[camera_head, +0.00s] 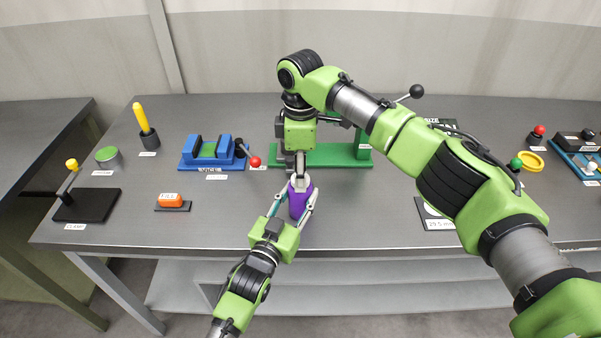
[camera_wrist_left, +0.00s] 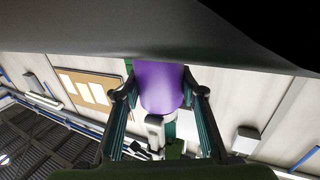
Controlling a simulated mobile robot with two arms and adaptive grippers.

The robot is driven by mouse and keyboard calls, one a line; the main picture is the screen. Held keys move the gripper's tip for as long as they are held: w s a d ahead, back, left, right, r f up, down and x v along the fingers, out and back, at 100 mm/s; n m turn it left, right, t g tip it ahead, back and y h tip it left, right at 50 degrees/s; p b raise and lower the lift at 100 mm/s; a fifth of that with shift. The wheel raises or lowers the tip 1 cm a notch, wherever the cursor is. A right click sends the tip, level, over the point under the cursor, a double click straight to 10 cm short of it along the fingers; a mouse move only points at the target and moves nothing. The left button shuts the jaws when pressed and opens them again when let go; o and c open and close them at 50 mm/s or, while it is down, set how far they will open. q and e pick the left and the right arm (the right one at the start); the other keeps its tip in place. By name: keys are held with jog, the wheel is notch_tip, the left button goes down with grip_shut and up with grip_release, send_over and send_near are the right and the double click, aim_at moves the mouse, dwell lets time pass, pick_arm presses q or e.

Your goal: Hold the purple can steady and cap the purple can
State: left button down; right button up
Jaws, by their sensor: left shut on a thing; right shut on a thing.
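The purple can (camera_head: 300,207) stands upright near the front middle of the bench (camera_head: 370,222). My left gripper (camera_head: 297,196) is shut around its sides from the front. In the left wrist view, which is upside down, the can (camera_wrist_left: 160,85) sits between the two left fingers. My right gripper (camera_head: 300,182) points down over the can's top and is shut on a small part there. This looks like the cap, but the fingers hide it, and I cannot tell whether it is seated. The right fingers also show in the left wrist view (camera_wrist_left: 155,132).
A green stand (camera_head: 330,156) with a black-knobbed lever is behind the arms. A blue vice (camera_head: 212,151), an orange FILL button (camera_head: 170,200) and a black clamp (camera_head: 88,205) are on the left. A yellow ring (camera_head: 530,162) is on the right. The bench between button and can is clear.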

jog(key=m, duration=0.3)
jog(key=shift+m, duration=0.4)
jog(key=m, duration=0.4)
jog(key=shift+m, duration=0.4)
jog(key=o, duration=1.3)
notch_tip(320, 180, up, 12)
